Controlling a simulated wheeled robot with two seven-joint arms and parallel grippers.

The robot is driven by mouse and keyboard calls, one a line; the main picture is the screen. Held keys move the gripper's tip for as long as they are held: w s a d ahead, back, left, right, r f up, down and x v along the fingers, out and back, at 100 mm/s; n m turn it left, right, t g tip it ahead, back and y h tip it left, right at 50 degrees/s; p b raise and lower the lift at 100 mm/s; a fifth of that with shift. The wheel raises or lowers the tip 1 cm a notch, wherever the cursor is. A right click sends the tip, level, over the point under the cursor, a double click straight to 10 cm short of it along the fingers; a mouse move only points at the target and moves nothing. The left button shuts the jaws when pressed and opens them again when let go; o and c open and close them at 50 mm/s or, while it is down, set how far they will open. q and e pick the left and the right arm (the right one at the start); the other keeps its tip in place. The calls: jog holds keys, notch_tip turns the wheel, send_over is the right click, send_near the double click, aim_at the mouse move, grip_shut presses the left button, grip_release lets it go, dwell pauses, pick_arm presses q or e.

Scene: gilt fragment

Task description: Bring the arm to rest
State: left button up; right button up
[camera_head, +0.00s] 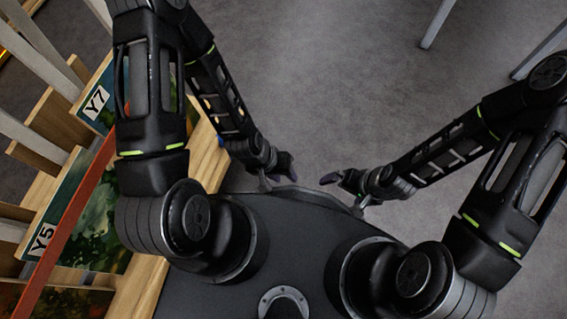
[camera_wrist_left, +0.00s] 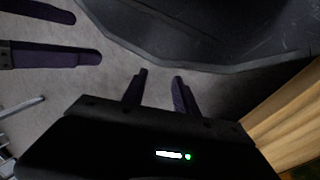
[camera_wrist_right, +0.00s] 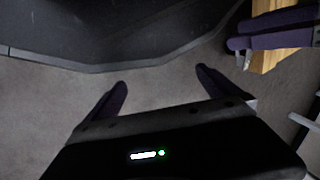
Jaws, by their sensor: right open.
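Both of my arms are folded in front of my dark body in the head view. My left gripper (camera_head: 283,168) hangs by the front edge of my base, its fingers partly apart with only floor between them in the left wrist view (camera_wrist_left: 160,88). My right gripper (camera_head: 338,180) is a short way to its right, pointing towards it. The right wrist view shows its purple fingers (camera_wrist_right: 160,88) spread wide and empty. The two grippers are apart, and neither is seen touching anything.
A wooden rack at the left holds painted panels, with labels Y7 (camera_head: 96,102) and Y5 (camera_head: 42,239). A red bar (camera_head: 75,215) slants across them. The rack's wooden edge (camera_head: 209,150) lies close to my left arm. Grey floor (camera_head: 330,80) ahead is clear, with pale legs (camera_head: 437,22) at the top right.

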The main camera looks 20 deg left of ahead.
jog(key=shift+r, duration=0.15)
notch_tip(320, 180, up, 27)
jog(key=s+a+p, duration=0.1)
jog(key=p, duration=2.6)
jog(key=shift+s+a+f, duration=0.15)
jog(key=shift+f, duration=0.05)
